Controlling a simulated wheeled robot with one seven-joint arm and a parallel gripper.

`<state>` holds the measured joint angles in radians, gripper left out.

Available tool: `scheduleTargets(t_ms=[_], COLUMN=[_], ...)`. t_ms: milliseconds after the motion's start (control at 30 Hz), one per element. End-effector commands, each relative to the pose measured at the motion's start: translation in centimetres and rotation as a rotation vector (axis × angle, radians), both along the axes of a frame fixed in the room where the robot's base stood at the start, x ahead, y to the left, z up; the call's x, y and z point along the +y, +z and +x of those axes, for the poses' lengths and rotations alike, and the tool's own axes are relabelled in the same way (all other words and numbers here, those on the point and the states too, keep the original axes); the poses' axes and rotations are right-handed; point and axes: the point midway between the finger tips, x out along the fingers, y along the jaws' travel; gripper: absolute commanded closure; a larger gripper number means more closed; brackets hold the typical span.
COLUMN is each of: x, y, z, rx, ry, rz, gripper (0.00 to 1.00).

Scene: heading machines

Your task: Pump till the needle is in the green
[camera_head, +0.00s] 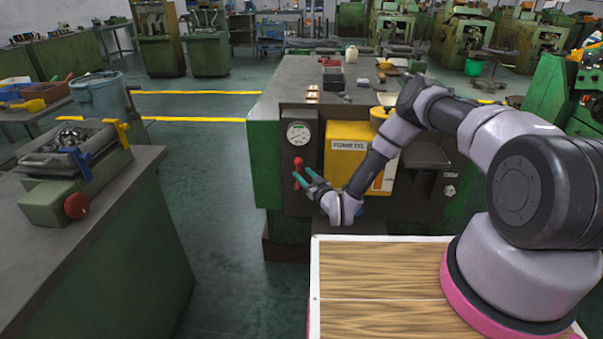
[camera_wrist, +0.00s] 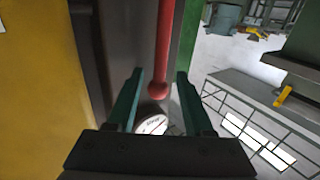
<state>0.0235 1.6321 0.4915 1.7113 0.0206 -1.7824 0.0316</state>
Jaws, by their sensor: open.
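The round white pressure gauge (camera_head: 298,133) is on a dark panel at the front left of the green machine. Its needle and any green zone are too small to read. A red lever (camera_head: 298,163) sits just below it on the same panel. In the wrist view the lever is a red rod ending in a ball knob (camera_wrist: 158,89). My gripper (camera_head: 303,174) is at the lever, with teal fingers open. In the wrist view the knob shows between the open fingers (camera_wrist: 160,76); I cannot tell whether they touch it. A white dial (camera_wrist: 152,124) is partly hidden behind my gripper there.
A yellow box (camera_head: 347,139) with a label is right of the panel, close to my forearm. A grey-topped bench (camera_head: 120,195) with a vise and a red knob (camera_head: 76,205) stands at left. The floor (camera_head: 215,190) between bench and machine is clear.

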Motion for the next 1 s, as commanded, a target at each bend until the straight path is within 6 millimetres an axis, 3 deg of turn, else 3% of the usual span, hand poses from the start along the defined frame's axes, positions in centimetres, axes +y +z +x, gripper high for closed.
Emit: scheduleTargets(t_ms=[200,467,500,633,1000], x=[1.0,1.0,1.0,1.0,1.0], y=[0.0,0.0,0.0,0.0,0.0], z=[1.5,1.7,1.7,1.7,1.7], rx=[-0.001,0.000,0.000,0.000,0.000], ry=[0.001,0.000,0.000,0.000,0.000], rz=[-0.001,0.000,0.000,0.000,0.000], gripper=[0.48,0.48,0.52,1.00,1.00])
